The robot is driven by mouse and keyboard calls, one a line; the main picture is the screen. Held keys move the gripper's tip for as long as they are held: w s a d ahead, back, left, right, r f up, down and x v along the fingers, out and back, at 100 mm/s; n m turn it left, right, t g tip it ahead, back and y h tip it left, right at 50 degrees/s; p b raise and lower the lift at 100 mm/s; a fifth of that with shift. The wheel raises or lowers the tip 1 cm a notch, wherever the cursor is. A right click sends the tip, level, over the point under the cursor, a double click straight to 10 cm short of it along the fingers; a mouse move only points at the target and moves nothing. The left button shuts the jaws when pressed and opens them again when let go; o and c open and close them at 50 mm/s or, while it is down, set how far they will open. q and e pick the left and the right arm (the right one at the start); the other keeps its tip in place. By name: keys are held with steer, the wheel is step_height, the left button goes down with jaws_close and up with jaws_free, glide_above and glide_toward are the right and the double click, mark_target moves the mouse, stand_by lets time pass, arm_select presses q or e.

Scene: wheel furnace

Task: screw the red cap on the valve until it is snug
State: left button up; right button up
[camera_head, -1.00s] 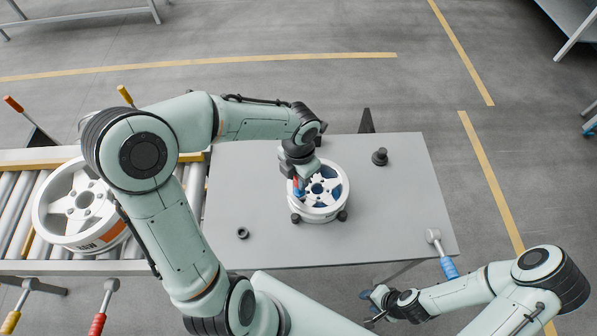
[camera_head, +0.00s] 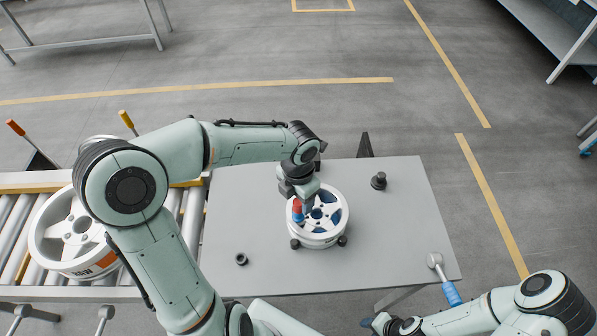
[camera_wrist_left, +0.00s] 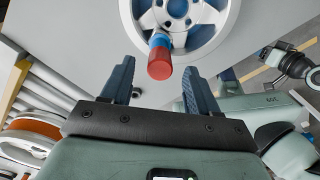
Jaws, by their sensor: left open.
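A white spoked wheel (camera_head: 323,234) lies flat on the grey table. The red cap (camera_head: 297,205) stands at the wheel's left rim, with a blue part (camera_head: 298,217) directly against it. In the left wrist view the red cap (camera_wrist_left: 160,66) is in front of the blue part (camera_wrist_left: 159,40). The valve itself is hidden. My left gripper (camera_wrist_left: 158,70) is open, its two fingers on either side of the cap with gaps, not touching it. My right gripper (camera_head: 374,324) is at the bottom edge, partly cut off; its jaws are unclear.
Another white wheel (camera_head: 75,232) lies on the roller conveyor (camera_head: 20,190) at left. The table's right half is mostly bare.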

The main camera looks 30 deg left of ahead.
mark_target(299, 202)
arm_select(q)
step_height(299, 202, up, 11)
steer(key=shift+r, duration=0.15)
stand_by(0.7)
